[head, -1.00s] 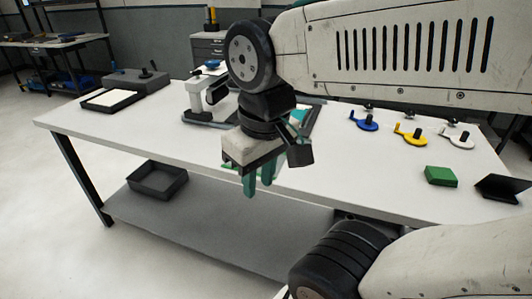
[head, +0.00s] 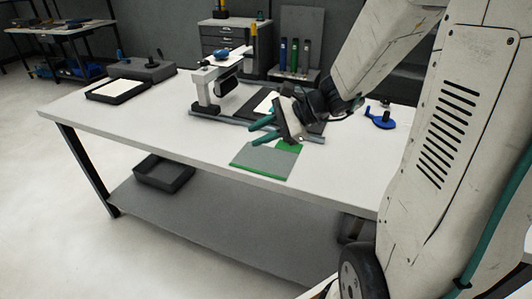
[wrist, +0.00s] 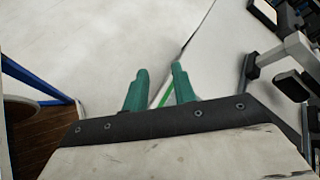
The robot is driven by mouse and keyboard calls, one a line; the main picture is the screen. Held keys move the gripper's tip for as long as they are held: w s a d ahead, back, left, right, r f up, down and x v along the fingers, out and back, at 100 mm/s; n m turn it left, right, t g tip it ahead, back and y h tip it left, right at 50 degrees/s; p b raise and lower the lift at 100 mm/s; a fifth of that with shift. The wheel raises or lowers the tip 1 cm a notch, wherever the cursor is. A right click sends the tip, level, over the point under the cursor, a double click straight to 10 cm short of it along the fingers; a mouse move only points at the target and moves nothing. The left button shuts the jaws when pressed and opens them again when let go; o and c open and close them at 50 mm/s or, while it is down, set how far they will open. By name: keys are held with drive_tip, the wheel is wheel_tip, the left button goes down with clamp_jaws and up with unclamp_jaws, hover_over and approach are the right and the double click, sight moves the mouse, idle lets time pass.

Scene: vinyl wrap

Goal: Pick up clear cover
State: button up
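My gripper (head: 258,132) is above the table, its two teal fingers apart and pointing left, with nothing seen between them. In the wrist view my gripper (wrist: 160,77) also shows spread fingers. Just in front of and below it, a flat grey sheet with green edges (head: 266,161) lies at the table's front edge. A thin green and white strip (wrist: 164,94) shows between the fingers in the wrist view. I cannot pick out the clear cover with certainty.
A white-and-black press (head: 204,90) stands on a dark base behind my gripper. A black tray with a white sheet (head: 96,95) and a grey block (head: 140,70) sit at the back left. A blue holder (head: 379,120) is on the right. The table's left part (head: 130,120) is clear.

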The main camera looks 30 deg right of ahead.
drive_tip(key=w+d+f+m+t+h, duration=0.2)
drive_tip(key=d+f+m, duration=0.2)
drive_tip(key=d+m, duration=0.1)
drive_tip(key=w+d+f+m+t+h, duration=0.2)
drive_tip(key=d+m, duration=0.3)
drive_tip(key=d, duration=0.3)
drive_tip(key=w+d+f+m+t+h, duration=0.2)
drive_tip(key=w+d+f+m, duration=0.1)
drive_tip(key=d+f+m, duration=0.1)
drive_tip(key=shift+d+f+m, duration=0.2)
drive_tip(key=shift+d+f, duration=0.25)
drive_tip(key=shift+d, duration=0.25)
drive_tip(key=shift+d+f+m, duration=0.2)
drive_tip(key=shift+d+f, duration=0.2)
drive_tip(key=shift+d, duration=0.3)
drive_tip(key=shift+w+d+f, duration=0.1)
drive_tip(key=shift+w+f, duration=0.15)
drive_tip(key=shift+w, duration=0.1)
drive_tip(key=shift+t, duration=0.4)
drive_tip(key=x, duration=0.7)
drive_tip(key=shift+s+f, duration=0.15)
drive_tip(key=shift+f, duration=0.15)
drive_tip(key=shift+c, duration=0.4)
clamp_jaws()
